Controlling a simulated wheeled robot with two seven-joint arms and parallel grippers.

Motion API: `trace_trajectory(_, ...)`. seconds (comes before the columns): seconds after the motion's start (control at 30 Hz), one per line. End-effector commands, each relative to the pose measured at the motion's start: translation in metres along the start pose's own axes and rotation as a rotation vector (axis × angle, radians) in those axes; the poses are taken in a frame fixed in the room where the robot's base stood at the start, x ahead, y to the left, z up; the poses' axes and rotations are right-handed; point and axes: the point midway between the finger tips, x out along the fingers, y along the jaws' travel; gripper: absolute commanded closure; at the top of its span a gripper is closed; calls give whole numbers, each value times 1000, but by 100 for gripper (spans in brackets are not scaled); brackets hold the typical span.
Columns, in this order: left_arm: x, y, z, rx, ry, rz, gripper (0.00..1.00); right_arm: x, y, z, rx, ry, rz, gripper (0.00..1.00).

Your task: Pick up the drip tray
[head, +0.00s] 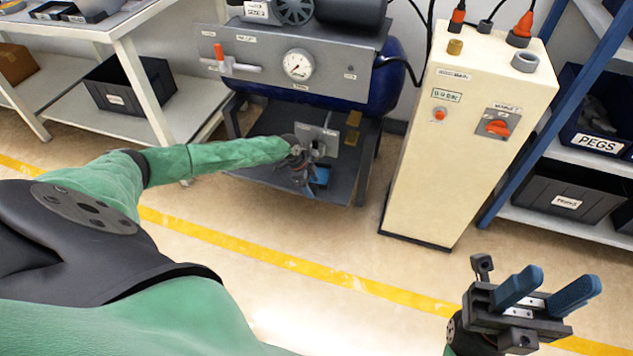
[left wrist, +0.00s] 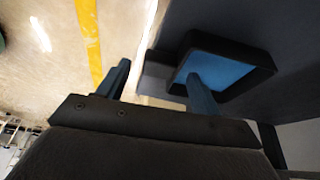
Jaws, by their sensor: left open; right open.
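The drip tray (left wrist: 232,72), a small box with a black rim and a blue inside, shows in the left wrist view at the upper right. My left gripper (left wrist: 157,88) is open at it. One finger overlaps the blue inside in the picture and the other is left of the tray; I cannot tell whether either touches. In the head view my left gripper (head: 312,164) is at the lower shelf under the compressor, and a blue patch there may be the tray or a finger. My right gripper (head: 545,292) is open and empty at the lower right.
The compressor (head: 330,65) with its gauge panel stands above the low shelf. A cream cabinet (head: 465,130) stands right of it, then a blue rack with bins (head: 568,195). A white shelf unit with a dark bin (head: 128,95) is left. The floor in front is clear.

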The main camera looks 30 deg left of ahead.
Motion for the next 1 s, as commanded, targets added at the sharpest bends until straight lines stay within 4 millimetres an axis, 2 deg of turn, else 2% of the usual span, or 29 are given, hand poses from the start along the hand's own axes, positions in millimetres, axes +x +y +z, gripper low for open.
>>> trace_trajectory(0.1,7,0,0,0,0,-1,35,-1,0,0,4,1,2,58)
trace_trajectory(0.37,8,0,0,0,0,0,36,0,0,1,5,0,3,58)
trace_trajectory(0.6,8,0,0,-1,-1,0,84,-1,0,0,5,-1,2,58)
trace_trajectory(0.87,7,0,0,-1,0,0,85,0,0,0,5,-1,1,58)
trace_trajectory(1.0,-1,0,-4,0,0,-1,86,2,0,0,2,-2,-1,58)
